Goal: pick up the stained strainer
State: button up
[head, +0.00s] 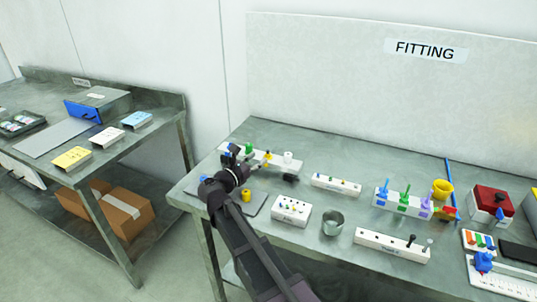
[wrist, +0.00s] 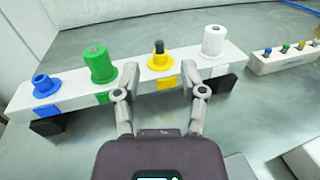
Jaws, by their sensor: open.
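A white rack (wrist: 65,92) holds a row of coloured flanged parts in the wrist view: blue (wrist: 43,86), green (wrist: 98,65), yellow with a dark top (wrist: 159,57), and white (wrist: 213,42). I cannot tell which part, if any, is the stained strainer; no stain shows clearly. My gripper (wrist: 160,76) is open and empty, its fingers apart on the near side of the rack, in line with the yellow part. In the head view my gripper (head: 238,153) is at the rack's left half and hides part of it.
A small yellow piece (head: 246,196) lies on a dark mat near the bench's left end. A metal cup (head: 333,223), white peg blocks (head: 291,210), a yellow cup shape (head: 443,188) and a red box (head: 491,200) stand further right. A second bench (head: 150,155) is at left.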

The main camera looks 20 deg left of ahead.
aim_at(268, 151)
jog(key=shift+w+d, duration=0.15)
jog(key=shift+w, duration=0.2)
jog(key=shift+x, duration=2.6)
grip_shut()
